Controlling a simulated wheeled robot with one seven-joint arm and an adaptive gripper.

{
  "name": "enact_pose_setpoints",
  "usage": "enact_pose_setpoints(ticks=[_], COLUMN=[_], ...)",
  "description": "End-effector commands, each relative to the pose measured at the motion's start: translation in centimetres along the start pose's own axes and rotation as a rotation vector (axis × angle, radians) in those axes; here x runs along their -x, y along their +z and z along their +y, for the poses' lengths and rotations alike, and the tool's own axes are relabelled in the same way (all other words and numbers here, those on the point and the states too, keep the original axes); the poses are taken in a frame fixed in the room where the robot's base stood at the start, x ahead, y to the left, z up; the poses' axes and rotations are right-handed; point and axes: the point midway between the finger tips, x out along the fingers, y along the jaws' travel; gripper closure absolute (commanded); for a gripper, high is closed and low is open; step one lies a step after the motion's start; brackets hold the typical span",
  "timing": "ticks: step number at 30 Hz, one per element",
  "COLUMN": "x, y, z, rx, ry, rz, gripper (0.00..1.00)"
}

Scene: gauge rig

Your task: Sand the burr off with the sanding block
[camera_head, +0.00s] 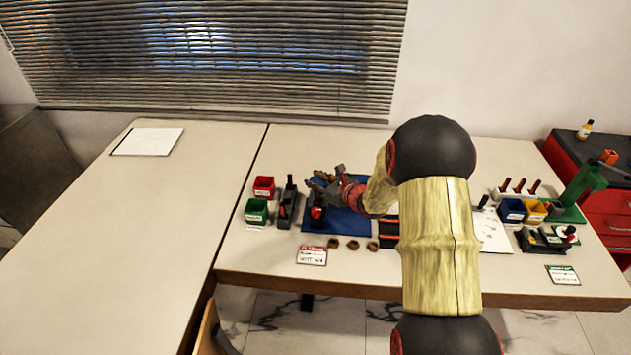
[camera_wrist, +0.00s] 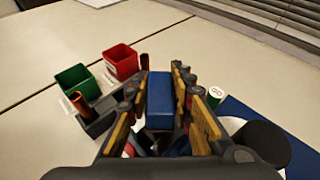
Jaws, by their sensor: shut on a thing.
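My gripper (camera_wrist: 163,78) is shut on a blue block with a dark grey end, which I take to be the sanding block (camera_wrist: 159,103). The block lies between the yellow-padded fingers in the wrist view. In the head view my gripper (camera_head: 326,186) is over the left part of the blue mat (camera_head: 350,222), and the block cannot be made out there. A dark part with red (camera_head: 318,213) is just below the gripper. No burr can be made out. I cannot tell whether the block touches anything.
A red bin (camera_head: 264,187), a green bin (camera_head: 256,211) and a dark tool holder (camera_head: 288,205) stand left of the mat. Several brown nuts (camera_head: 352,244) lie at its front. A green stand (camera_head: 583,185) and more bins are on the right. The left table is mostly clear.

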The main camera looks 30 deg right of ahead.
Motion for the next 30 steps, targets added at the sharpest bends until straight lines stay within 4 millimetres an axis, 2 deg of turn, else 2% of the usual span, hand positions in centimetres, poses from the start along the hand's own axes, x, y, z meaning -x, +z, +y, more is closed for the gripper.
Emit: enact_pose_setpoints(ticks=[11,30], x=[-0.1,1.4], y=[-0.3,-1.3], z=[0.0,0.0], rx=[0.000,-0.003], ry=[0.000,-0.001], rz=[0.000,0.005], gripper=[1.00,1.00])
